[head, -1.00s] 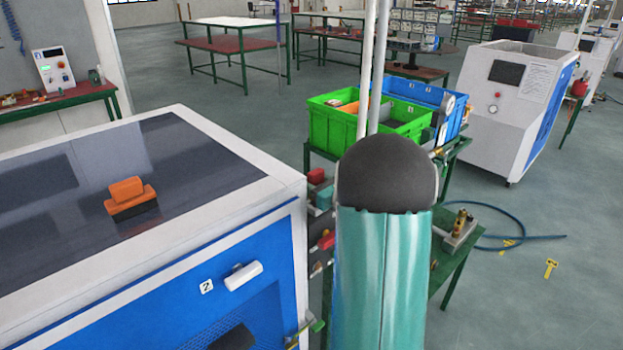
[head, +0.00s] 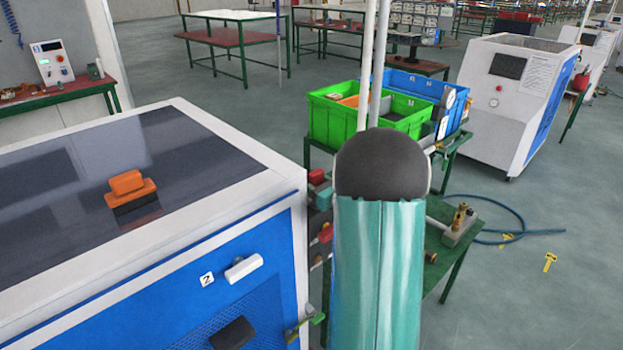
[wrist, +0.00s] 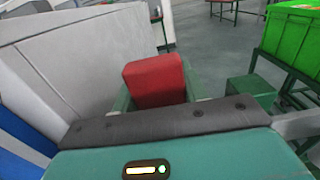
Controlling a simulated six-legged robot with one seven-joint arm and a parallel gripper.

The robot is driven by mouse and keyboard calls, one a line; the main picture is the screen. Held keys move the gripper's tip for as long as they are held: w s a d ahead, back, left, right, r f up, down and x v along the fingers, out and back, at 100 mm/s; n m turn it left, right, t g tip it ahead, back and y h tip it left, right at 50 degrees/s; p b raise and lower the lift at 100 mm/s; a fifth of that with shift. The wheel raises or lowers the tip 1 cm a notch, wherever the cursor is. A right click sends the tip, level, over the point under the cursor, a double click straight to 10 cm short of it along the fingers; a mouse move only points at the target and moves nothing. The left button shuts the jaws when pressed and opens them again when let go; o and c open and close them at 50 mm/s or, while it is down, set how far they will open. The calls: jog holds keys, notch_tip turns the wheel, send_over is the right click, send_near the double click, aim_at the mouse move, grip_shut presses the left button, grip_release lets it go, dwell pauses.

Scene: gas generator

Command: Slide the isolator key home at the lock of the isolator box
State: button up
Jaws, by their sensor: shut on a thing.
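In the wrist view my gripper (wrist: 157,99) has a green finger on each side of a red block (wrist: 155,77) and is shut on it. The block may be the grip of the isolator key; its far end is hidden. A pale grey panel (wrist: 70,60) stands close on the left of the block. Red pieces (head: 325,235) and a teal piece (head: 322,196) show beside the cabinet's right edge, partly behind my arm. I cannot pick out the isolator box or its lock for sure.
A white and blue cabinet (head: 245,160) stands close on the left, with an orange-handled object (head: 130,187) on top. Green (head: 335,120) and blue (head: 440,85) bins stand on a table behind my arm. A blue hose (head: 520,233) lies on the floor at the right.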

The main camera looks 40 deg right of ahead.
jog(key=shift+f, duration=0.4)
jog(key=o, duration=1.1)
jog(key=s, duration=1.3)
jog(key=shift+s+d, duration=0.2)
jog(key=shift+s, duration=0.2)
